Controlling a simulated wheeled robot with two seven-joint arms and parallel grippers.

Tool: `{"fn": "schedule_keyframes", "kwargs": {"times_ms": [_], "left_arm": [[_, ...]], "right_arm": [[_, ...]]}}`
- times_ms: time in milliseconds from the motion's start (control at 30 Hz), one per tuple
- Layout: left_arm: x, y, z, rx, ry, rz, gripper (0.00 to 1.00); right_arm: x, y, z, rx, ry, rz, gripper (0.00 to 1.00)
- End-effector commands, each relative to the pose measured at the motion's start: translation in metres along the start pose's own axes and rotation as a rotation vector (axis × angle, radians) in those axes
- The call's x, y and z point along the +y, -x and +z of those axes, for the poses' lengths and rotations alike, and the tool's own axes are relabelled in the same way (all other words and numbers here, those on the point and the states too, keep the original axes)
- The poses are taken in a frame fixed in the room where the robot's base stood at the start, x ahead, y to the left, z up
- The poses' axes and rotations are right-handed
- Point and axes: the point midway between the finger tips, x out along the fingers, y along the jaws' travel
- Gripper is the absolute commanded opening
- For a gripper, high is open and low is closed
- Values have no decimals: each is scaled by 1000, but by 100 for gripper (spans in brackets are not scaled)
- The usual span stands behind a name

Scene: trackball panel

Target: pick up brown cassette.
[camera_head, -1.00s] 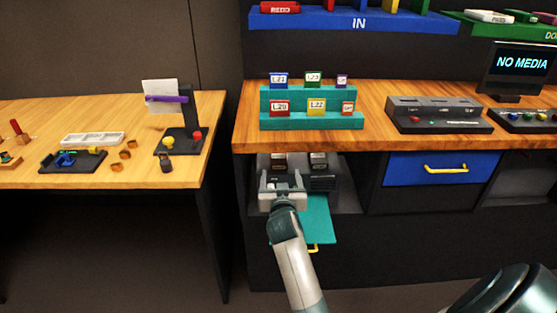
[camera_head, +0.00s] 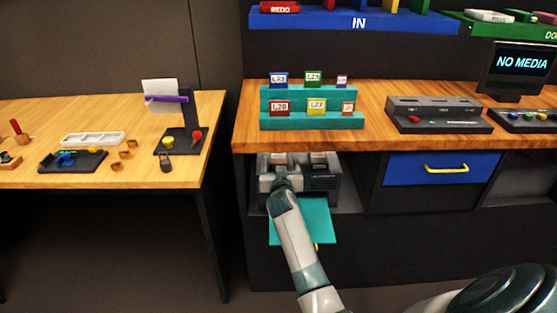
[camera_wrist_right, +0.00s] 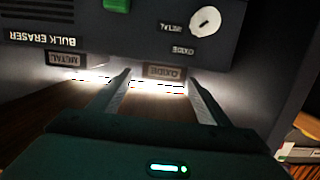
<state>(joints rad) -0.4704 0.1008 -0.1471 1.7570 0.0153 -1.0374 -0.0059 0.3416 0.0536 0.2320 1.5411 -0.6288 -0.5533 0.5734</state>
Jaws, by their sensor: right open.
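No cassette that I can clearly call brown shows. A brownish plate marked OXIDE (camera_wrist_right: 165,72) is between the fingertips of my right gripper (camera_wrist_right: 159,78) in the right wrist view; I cannot tell whether it is part of a cassette. A second plate marked METAL (camera_wrist_right: 65,58) is to its left, outside the fingers. My right gripper is open, with no object clearly held. In the head view it (camera_head: 279,172) reaches into the shelf bay under the wooden counter, partly hiding what stands there. My left gripper is not in view.
The dark BULK ERASER (camera_wrist_right: 120,30) with a green button and white knob is close ahead of the fingers. A teal panel (camera_head: 315,218) is below the bay. The wooden counter (camera_head: 375,125) is above, with a teal rack (camera_head: 310,119) of labelled cassettes. A blue drawer (camera_head: 415,170) is to the right.

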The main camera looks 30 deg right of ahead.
Motion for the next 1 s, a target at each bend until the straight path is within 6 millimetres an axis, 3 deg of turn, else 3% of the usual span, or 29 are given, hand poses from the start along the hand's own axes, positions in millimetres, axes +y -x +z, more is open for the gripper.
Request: {"fn": "schedule_keyframes", "kwargs": {"times_ms": [167, 600, 1000], "left_arm": [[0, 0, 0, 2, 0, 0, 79], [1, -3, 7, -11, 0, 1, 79], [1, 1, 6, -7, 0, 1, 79]], "right_arm": [[-1, -7, 0, 0, 1, 0, 70], [-3, -49, 1, 0, 1, 0, 70], [-3, -52, 2, 0, 0, 0, 70]]}}
